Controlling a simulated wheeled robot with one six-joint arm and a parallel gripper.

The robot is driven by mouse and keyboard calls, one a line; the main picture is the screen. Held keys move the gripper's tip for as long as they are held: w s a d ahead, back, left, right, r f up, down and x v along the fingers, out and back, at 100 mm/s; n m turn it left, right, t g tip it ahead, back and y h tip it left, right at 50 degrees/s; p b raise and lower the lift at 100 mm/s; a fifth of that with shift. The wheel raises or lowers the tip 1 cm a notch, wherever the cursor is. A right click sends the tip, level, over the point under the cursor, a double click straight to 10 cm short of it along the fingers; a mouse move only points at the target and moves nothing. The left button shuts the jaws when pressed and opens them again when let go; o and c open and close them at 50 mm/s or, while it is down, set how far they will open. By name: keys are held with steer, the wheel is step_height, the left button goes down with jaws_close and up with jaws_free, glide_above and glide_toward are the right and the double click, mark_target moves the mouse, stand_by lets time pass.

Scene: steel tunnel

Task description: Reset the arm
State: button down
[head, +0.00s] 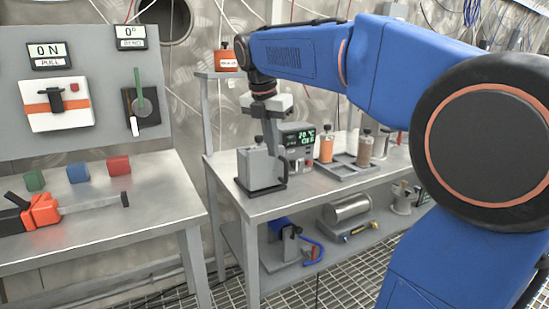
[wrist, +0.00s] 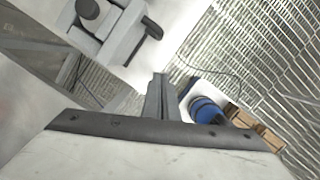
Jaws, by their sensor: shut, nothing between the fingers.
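My blue arm reaches in from the right of the head view and bends down at its wrist. My gripper (head: 280,176) points down, with its fingers in front of the right side of a grey canister (head: 257,166) on the workbench. In the wrist view my gripper (wrist: 160,82) is shut with nothing between its fingers. The canister (wrist: 108,25) shows at the top left of that view, apart from the fingertips. From the wrist, the fingers appear over the bench edge, with floor grating and the lower shelf below.
The workbench (head: 300,201) also carries a display box (head: 298,140) and a tray (head: 345,170) with an orange bottle (head: 326,147) and a brown bottle (head: 365,148). A left table holds coloured blocks (head: 78,173) and an orange-handled tool (head: 42,211) below a switch panel (head: 90,85).

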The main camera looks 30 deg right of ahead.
steer(key=s+a+f+m+t+y, duration=0.1)
steer(key=s+a+f+m, duration=0.2)
steer(key=s+f+m, duration=0.8)
steer(key=s+a+f+m+t+y, duration=0.1)
steer(key=s+a+f+m+t, duration=0.1)
steer(key=s+f+m, duration=1)
steer(key=shift+s+a+f, duration=0.5)
steer(key=shift+s+a, duration=0.15)
steer(key=shift+a, duration=0.1)
steer(key=shift+d, duration=0.15)
